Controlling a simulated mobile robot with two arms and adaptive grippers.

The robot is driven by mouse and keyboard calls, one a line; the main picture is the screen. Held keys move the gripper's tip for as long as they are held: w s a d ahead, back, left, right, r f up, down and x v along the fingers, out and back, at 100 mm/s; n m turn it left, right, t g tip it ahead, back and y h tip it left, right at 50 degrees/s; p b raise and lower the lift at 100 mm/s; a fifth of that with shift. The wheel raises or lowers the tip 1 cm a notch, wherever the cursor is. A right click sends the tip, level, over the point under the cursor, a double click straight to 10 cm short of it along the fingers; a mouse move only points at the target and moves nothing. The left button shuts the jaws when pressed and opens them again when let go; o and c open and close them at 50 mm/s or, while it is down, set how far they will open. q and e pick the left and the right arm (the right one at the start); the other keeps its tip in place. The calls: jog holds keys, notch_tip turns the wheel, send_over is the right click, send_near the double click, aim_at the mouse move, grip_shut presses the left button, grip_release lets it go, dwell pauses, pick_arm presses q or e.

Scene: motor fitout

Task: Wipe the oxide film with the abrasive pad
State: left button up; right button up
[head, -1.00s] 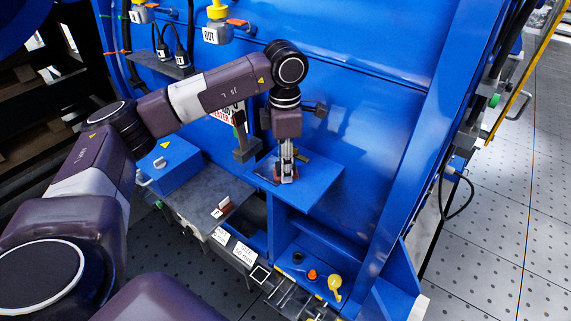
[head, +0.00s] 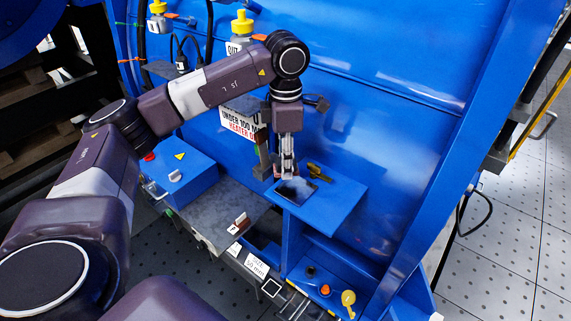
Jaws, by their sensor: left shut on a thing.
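My left gripper (head: 286,172) points down over the blue shelf (head: 335,207) and is shut on a small reddish-brown pad, mostly hidden between the fingertips. The gripper is at the back left edge of a small dark plate (head: 287,196) on the shelf. A pale grey, cloudy film (head: 299,187) covers part of this plate. I cannot tell whether the pad touches the plate. My right gripper is out of view.
A brass-coloured fitting (head: 319,173) stands behind the plate on the right. A grey bench (head: 208,205) to the left carries a small red and white piece (head: 239,221). A blue box (head: 176,172) stands further left. The shelf's right part is bare.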

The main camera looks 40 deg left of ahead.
pick_arm(q)
notch_tip(320, 180, up, 2)
jog(key=shift+p, duration=0.5)
jog(key=shift+a+r+p, duration=0.2)
jog(key=shift+r+p, duration=0.45)
jog(key=shift+r, duration=0.25)
jog(key=shift+d+r, duration=0.15)
jog(key=shift+r, duration=0.05)
jog(key=shift+r, duration=0.1)
